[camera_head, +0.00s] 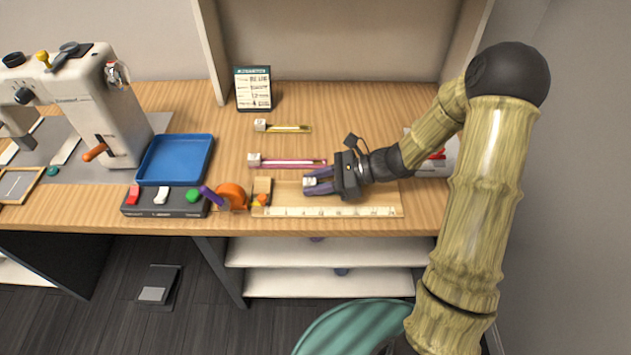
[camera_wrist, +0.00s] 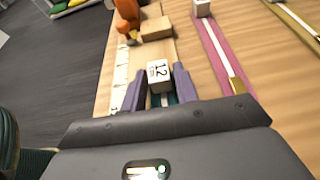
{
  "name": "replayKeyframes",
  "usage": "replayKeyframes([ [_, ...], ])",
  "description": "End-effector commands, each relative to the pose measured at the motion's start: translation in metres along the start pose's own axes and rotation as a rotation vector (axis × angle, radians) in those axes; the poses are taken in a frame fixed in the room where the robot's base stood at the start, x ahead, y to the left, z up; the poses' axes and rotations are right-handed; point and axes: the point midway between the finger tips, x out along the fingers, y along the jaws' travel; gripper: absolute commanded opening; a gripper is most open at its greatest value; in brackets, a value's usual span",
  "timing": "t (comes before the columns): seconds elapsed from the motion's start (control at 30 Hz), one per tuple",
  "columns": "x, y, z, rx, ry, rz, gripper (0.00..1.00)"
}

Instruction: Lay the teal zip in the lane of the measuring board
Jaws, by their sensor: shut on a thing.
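My gripper (camera_head: 322,183) is over the measuring board (camera_head: 330,211), and its purple fingers also show in the wrist view (camera_wrist: 160,90). It is shut on the teal zip (camera_wrist: 164,100), of which only a little teal shows between the fingers. The zip's white end block (camera_wrist: 159,75), marked 12 cm, sits at the fingertips. The rest of the zip is hidden by my gripper. The board has a pale ruler strip along its front edge and a wooden block (camera_wrist: 157,28) at its left end. I cannot tell whether the zip touches the board.
A pink zip (camera_head: 290,162) and a yellow zip (camera_head: 288,128) lie behind the board. An orange object (camera_head: 232,196) stands by its left end. Further left are a blue tray (camera_head: 175,160), a button box (camera_head: 165,208) and a sewing machine (camera_head: 85,100). A card (camera_head: 253,88) stands at the back.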

Motion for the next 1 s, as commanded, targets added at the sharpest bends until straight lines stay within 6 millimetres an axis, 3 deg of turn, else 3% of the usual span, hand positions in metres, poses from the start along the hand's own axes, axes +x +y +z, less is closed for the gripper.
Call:
replayKeyframes([
  [0.03, 0.001, 0.000, -0.002, 0.000, 0.000, 0.000, 0.08],
  [0.07, 0.001, 0.000, -0.002, 0.000, 0.000, 0.000, 0.32],
  [0.17, 0.001, 0.000, -0.002, 0.000, 0.000, 0.000, 0.52],
  [0.57, -0.003, 0.000, 0.001, 0.000, 0.000, -0.001, 0.52],
  [0.77, -0.030, -0.001, 0.002, 0.001, 0.000, -0.004, 0.52],
  [1.0, -0.078, -0.001, 0.002, 0.001, 0.001, -0.005, 0.52],
])
